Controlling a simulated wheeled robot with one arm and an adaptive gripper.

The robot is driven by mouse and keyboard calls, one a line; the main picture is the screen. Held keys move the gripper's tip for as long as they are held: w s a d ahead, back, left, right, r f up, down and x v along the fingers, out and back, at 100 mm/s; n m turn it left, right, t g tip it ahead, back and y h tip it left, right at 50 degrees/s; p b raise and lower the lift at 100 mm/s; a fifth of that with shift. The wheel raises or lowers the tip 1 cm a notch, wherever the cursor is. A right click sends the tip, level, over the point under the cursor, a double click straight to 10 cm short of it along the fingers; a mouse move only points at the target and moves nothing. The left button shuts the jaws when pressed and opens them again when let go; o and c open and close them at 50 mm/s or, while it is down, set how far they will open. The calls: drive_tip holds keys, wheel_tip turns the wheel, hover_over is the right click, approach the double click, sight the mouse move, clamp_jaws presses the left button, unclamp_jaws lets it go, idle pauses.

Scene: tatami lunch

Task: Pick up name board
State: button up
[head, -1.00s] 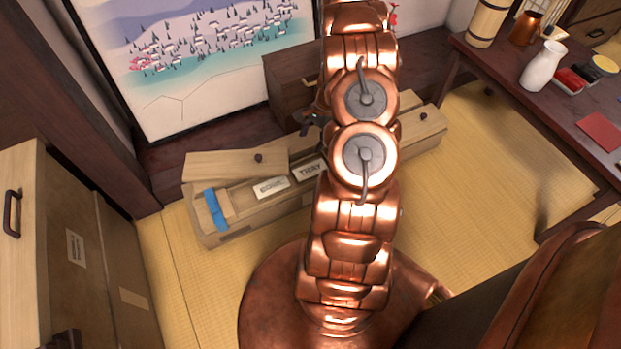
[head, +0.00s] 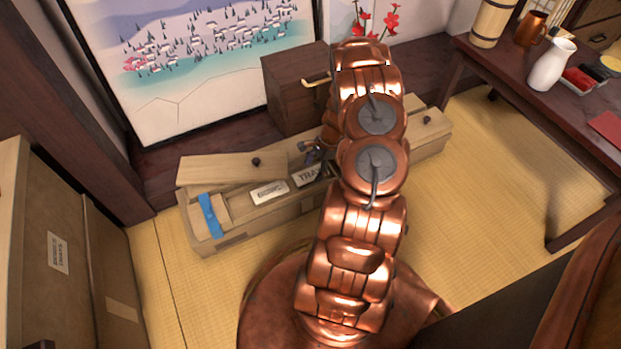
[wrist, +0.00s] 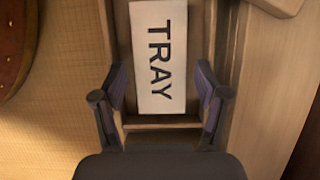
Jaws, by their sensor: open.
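A pale name board with the dark word TRAY (wrist: 160,60) lies in a long open wooden box (head: 240,233). The board also shows in the head view (head: 308,175), partly hidden by my arm. A second pale board with smaller lettering (head: 269,192) lies to its left in the same box. My gripper (wrist: 161,82) is open and empty over the box. In the wrist view its two fingers stand on either side of the lower half of the TRAY board, with gaps to both its edges. In the head view my gripper (head: 322,158) is mostly hidden behind my arm.
A wooden lid with a dark knob (head: 225,168) lies across the box's back left. A blue item (head: 209,215) is at its left end. A dark cabinet (head: 292,95) stands behind, a low table (head: 500,88) at right, a tall cabinet (head: 60,215) at left.

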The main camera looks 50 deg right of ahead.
drive_tip(key=shift+w+a+f, duration=0.1)
drive_tip(key=shift+a+f, duration=0.15)
drive_tip(key=shift+f, duration=0.4)
drive_tip(key=c, duration=0.9)
